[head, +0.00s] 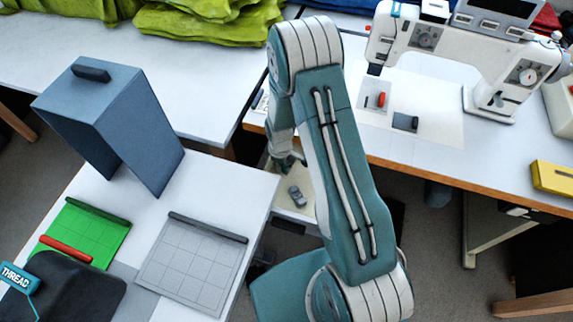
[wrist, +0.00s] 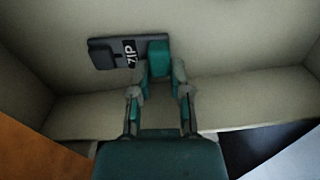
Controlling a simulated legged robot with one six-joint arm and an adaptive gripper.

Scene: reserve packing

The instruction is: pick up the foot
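The foot marked ZIP (wrist: 104,55) is a dark grey piece with a black label. It lies on the pale floor of an open drawer or tray in the wrist view, just beyond my fingers. A teal block (wrist: 158,57) shows at its right end, between my fingertips. My gripper (wrist: 159,76) is open, with a finger on either side of that block; I cannot tell whether they touch it. In the head view my gripper (head: 286,162) is low over the pale drawer (head: 297,212), partly hidden by my arm. A small grey piece (head: 297,195) lies in that drawer.
Drawer walls stand close around my gripper. A white sewing machine (head: 440,40) stands on the right table. On the left table are a blue-grey box (head: 75,95), a green mat (head: 95,232), a grey gridded tray (head: 190,270) and a dark THREAD item (head: 75,295).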

